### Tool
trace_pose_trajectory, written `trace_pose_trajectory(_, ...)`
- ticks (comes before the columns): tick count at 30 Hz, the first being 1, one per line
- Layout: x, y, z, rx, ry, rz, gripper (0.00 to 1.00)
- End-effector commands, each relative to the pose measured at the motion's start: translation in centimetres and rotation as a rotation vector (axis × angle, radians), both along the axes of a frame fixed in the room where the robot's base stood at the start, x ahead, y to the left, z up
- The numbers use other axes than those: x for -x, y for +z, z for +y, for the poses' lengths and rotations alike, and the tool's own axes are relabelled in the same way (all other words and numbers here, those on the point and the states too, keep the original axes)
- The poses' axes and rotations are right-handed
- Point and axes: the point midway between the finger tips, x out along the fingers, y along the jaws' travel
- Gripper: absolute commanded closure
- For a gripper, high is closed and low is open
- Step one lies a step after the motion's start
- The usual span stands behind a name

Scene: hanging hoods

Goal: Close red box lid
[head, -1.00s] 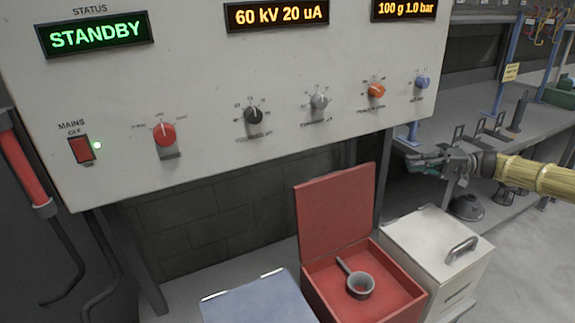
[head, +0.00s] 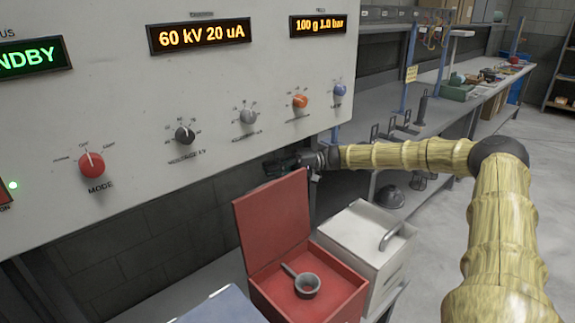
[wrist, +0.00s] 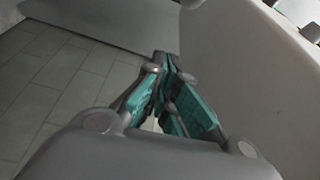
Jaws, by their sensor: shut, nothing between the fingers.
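The red box (head: 340,301) stands low in the head view with its red lid (head: 272,218) raised upright at the back left. A small grey ladle or cup with a handle (head: 307,285) lies inside the box. My gripper (head: 270,168) is just above and behind the lid's top right corner in the picture, under the panel's lower edge. I cannot tell whether it touches the lid. In the wrist view my gripper's teal-padded fingers (wrist: 170,85) are close together with nothing between them. The lid cannot be made out for sure in the wrist view.
A control panel (head: 130,120) with knobs and displays hangs above the box. A white box with a handle (head: 362,240) stands right of the red box, and a blue-grey lid (head: 222,308) lies left of it. A dark bench with stands (head: 440,130) runs along the right.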

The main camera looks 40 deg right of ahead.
Motion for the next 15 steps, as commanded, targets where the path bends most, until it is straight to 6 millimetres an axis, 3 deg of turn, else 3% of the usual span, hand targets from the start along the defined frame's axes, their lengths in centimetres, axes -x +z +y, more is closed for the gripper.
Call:
trace_pose_trajectory(3,-0.4,0.5,2.4,0.007,0.004,-0.001,1.0)
trace_pose_trajectory(15,3.1,0.3,2.3,0.009,0.002,-0.003,1.0)
